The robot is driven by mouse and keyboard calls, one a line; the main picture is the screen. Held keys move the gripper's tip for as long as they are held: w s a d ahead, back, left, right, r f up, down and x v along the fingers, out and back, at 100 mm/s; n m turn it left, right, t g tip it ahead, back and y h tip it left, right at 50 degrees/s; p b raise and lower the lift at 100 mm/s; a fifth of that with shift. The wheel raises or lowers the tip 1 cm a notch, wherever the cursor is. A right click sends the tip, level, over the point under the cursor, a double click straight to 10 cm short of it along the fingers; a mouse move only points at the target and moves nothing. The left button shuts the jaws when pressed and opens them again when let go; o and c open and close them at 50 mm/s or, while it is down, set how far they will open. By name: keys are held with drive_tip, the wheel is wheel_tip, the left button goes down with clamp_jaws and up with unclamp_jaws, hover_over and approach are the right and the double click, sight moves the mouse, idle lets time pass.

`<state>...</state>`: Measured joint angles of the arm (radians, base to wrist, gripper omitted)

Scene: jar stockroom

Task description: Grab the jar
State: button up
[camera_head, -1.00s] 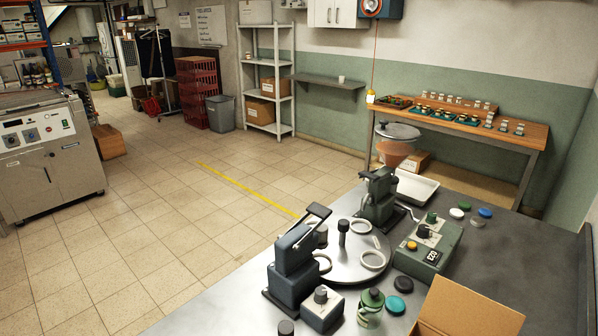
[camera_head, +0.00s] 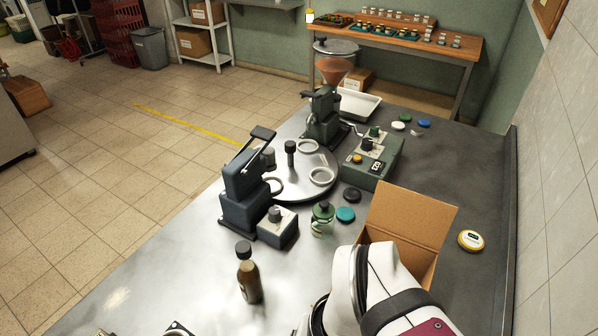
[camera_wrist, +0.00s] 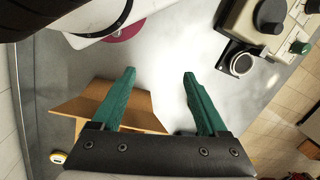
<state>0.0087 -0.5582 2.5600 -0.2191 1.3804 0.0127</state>
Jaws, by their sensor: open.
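The green-lidded jar is not clearly visible in the wrist view. My white arm shows in the head view, but the gripper does not.
An open cardboard box (camera_head: 412,213) stands beside my arm. A dark bottle (camera_head: 249,280) stands at the front left. A turntable (camera_head: 300,183), presses and a green control box (camera_head: 372,165) stand behind. Loose lids lie about. A tiled wall (camera_head: 555,180) bounds the right; bench beside it is mostly clear.

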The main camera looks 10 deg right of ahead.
drive_tip(key=shift+o, duration=0.3)
drive_tip(key=o, duration=0.3)
